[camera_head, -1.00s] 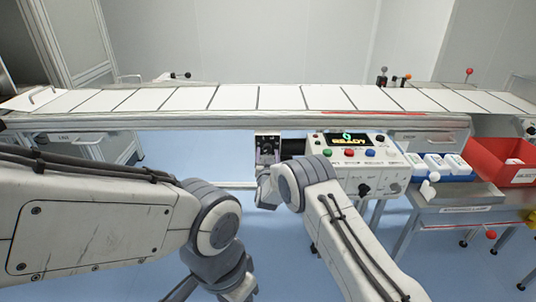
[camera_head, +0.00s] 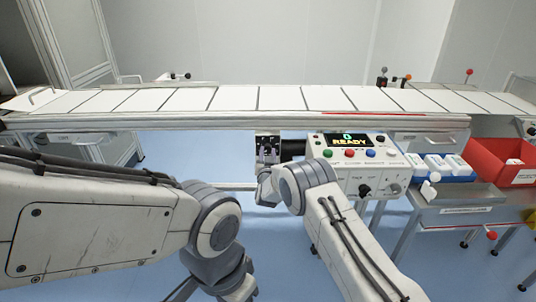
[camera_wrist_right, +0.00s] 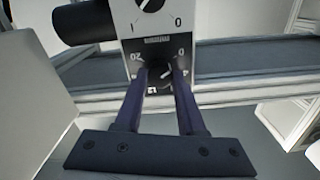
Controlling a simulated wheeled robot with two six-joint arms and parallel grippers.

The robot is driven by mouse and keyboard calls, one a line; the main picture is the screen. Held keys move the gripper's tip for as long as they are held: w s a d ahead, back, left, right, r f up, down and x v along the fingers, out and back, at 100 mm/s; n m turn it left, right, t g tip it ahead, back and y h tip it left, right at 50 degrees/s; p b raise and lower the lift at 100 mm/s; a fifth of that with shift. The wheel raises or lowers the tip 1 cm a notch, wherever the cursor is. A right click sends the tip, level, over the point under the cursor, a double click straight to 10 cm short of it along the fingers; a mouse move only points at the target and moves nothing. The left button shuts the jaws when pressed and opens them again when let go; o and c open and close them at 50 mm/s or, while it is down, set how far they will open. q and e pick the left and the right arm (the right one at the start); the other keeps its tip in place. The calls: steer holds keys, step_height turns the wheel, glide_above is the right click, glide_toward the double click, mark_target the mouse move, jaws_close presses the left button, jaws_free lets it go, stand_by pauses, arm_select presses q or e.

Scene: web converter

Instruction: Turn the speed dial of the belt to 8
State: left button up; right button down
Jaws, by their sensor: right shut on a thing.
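The speed dial (camera_wrist_right: 163,71) is a small dark knob on the lower black scale of a control box, seen in the right wrist view. The scale shows a 20 at its left and a 0 at its right. My right gripper (camera_wrist_right: 161,72) has its two fingers on either side of the dial and is shut on it. The dial's pointer is partly hidden, so I cannot read its setting. In the head view, the control box (camera_head: 267,142) sits under the belt (camera_head: 233,98), with my right gripper (camera_head: 268,160) in front. My left gripper is out of view.
The panel display (camera_head: 347,141) reads 0 READY. The panel (camera_head: 370,172) carries coloured buttons and a black knob (camera_head: 364,190) right of my right forearm. A switch (camera_wrist_right: 152,4) sits just above the dial. A red bin (camera_head: 487,157) and blue tray stand at right.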

steer(key=m+b, duration=0.4)
steer(key=m, duration=0.1)
steer(key=shift+f+b, duration=0.15)
steer(key=shift+b, duration=0.15)
steer(key=m+b, duration=1.2)
steer(key=b, duration=0.1)
steer(key=shift+b, duration=0.35)
steer(key=shift+m+b, duration=1.25)
steer(key=shift+m, duration=0.15)
steer(key=c, duration=0.5)
jaws_free()
steer(key=shift+d, duration=0.1)
steer(key=shift+r, duration=0.2)
